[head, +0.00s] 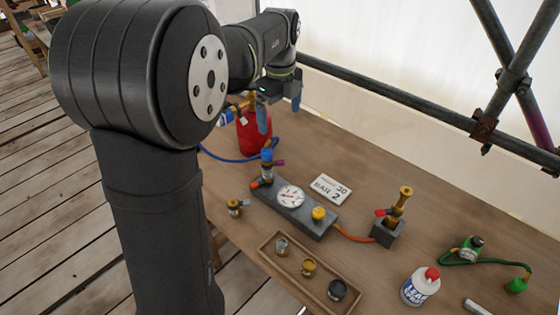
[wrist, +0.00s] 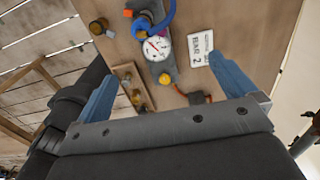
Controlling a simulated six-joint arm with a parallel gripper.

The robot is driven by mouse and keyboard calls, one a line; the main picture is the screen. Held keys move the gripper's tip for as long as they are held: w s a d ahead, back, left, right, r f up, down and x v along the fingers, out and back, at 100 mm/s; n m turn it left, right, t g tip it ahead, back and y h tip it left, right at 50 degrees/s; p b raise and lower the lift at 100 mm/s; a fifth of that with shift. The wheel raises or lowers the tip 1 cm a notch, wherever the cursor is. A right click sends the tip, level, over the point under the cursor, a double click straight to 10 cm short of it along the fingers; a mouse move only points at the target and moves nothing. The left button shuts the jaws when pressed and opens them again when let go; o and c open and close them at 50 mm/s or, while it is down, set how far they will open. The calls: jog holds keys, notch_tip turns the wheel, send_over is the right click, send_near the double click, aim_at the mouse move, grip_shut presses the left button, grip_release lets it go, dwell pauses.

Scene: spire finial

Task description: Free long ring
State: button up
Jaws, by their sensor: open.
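A grey block (head: 310,223) with a white dial gauge (head: 291,196) lies on the wooden bench; the gauge also shows in the wrist view (wrist: 157,47). A blue upright coupling (head: 267,161) with a purple lever stands at the block's left end, a blue hose joined to it. A brass coupling (head: 400,200) with a red tab stands in a small grey holder (head: 386,235), at the end of an orange hose (head: 352,235). I cannot tell which part is the long ring. My gripper (head: 279,112) is open and empty, above the bench beyond the blue coupling.
A tray (head: 275,257) of small fittings lies in front; a loose brass fitting (head: 234,208) stands left. A red cylinder (head: 253,135) is behind. A white bottle (head: 420,287) and green hose (head: 490,262) are right. A printed card (head: 330,190) lies beside the gauge. Scaffold pipes (head: 400,98) cross behind.

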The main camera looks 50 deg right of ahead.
jog(key=shift+r, duration=1.6)
